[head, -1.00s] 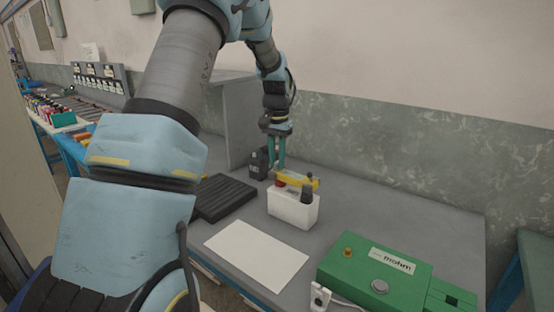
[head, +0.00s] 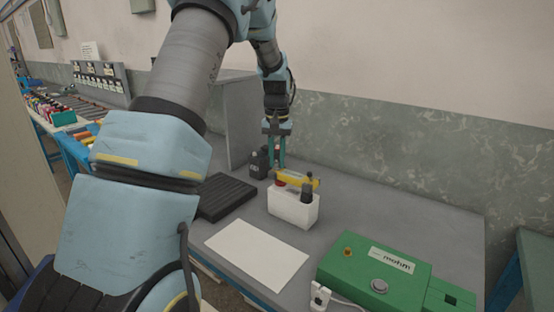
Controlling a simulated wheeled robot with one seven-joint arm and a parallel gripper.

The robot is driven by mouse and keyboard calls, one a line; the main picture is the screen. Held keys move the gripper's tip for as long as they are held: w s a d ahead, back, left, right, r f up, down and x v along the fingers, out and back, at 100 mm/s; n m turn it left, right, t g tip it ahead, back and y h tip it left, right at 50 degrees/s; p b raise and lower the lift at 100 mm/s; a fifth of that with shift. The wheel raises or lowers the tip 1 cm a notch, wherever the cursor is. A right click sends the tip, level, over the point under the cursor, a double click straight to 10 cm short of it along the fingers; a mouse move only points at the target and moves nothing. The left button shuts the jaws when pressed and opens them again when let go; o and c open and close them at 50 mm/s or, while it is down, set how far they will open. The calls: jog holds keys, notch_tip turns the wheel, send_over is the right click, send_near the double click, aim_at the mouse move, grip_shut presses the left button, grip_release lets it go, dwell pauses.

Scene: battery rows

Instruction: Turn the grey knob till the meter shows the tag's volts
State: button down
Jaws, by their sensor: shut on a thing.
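My gripper (head: 277,163) points down at the back of the bench, its teal fingers between a small black item (head: 259,164) and a white holder (head: 292,209). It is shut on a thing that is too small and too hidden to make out. A green box (head: 345,268) marked "mohm" stands at the front right, well away from my gripper. It has a round grey knob or button (head: 379,286) and a small brass-coloured knob (head: 348,252) on top. I cannot make out a meter reading or a tag's volts.
The white holder carries a yellow-and-red item (head: 300,180) and a dark-handled one (head: 307,191), close to my fingers. A white sheet (head: 257,256) and a black ribbed tray (head: 224,197) lie nearer. A white plug (head: 320,297) with a cord lies at the front edge.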

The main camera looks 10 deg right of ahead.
aim_at(277, 162)
jog(key=c, duration=0.7)
grip_release()
jog(key=shift+c, duration=0.2)
notch_tip(277, 162, up, 11)
jog(key=b, duration=0.2)
jog(key=shift+f, duration=0.1)
jog(key=s+a+f+n, duration=0.1)
jog(key=s+a+f, duration=0.5)
jog(key=s+a, duration=0.4)
jog(key=s+a+f+n+t, duration=0.1)
jog(key=s+a+f, duration=0.5)
jog(key=s+a, duration=0.3)
jog(key=s, duration=0.3)
jog(key=shift+s+a+n+t, duration=0.3)
jog(key=shift+a, duration=0.1)
jog(key=shift+o, duration=0.3)
jog(key=shift+r, duration=0.1)
